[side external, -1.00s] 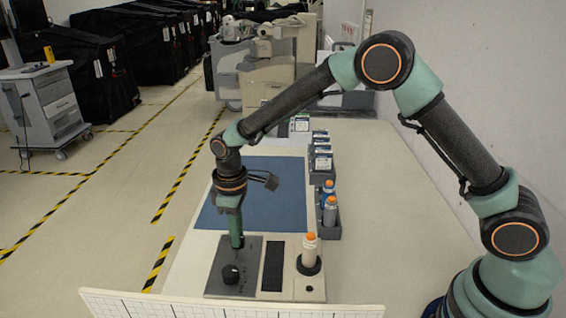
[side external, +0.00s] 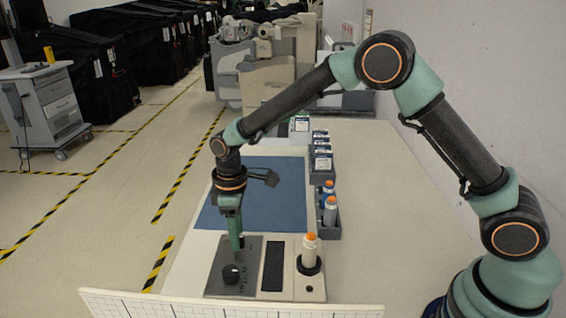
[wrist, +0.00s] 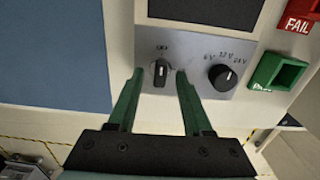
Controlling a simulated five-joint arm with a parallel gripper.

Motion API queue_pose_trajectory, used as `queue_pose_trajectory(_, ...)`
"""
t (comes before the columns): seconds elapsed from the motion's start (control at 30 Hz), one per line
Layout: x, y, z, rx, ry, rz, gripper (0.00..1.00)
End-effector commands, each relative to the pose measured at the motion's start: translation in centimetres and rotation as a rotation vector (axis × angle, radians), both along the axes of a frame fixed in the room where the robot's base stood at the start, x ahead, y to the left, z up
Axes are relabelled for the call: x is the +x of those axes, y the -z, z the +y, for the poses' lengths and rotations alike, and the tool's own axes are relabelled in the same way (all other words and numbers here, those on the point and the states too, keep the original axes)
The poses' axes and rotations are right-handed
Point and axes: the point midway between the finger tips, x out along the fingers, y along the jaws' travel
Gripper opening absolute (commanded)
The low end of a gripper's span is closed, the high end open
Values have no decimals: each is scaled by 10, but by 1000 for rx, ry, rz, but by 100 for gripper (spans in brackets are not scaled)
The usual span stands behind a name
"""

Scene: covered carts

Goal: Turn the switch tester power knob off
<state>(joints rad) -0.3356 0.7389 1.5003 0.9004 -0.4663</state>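The switch tester is a grey metal panel (side external: 215,282), also seen in the wrist view (wrist: 205,55). Its power knob (wrist: 160,74) is small and black, with an OFF label above it. Its grip bar stands roughly upright in the wrist view; which end is the pointer is hard to tell. My gripper (wrist: 160,71) is open, with one green finger on each side of the knob and visible gaps between. In the side view my gripper (side external: 237,244) points down at the panel's far part and hides the power knob. I cannot tell the fingertips' exact height.
A round black voltage knob (wrist: 223,77), marked 6V, 12V and 24V, sits close to the right finger. A green bin (wrist: 276,72) and a red FAIL bin (wrist: 301,17) lie farther right. A blue mat (side external: 280,190) and an orange-topped cylinder (side external: 310,250) are nearby.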

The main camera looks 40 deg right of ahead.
Motion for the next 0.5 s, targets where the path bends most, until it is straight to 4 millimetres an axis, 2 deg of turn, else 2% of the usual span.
queue_pose_trajectory(0.27,0,-2,0,0,1,0,50)
queue_pose_trajectory(0.37,0,-12,0,0,1,0,50)
queue_pose_trajectory(0.5,1,-38,0,1,1,-4,50)
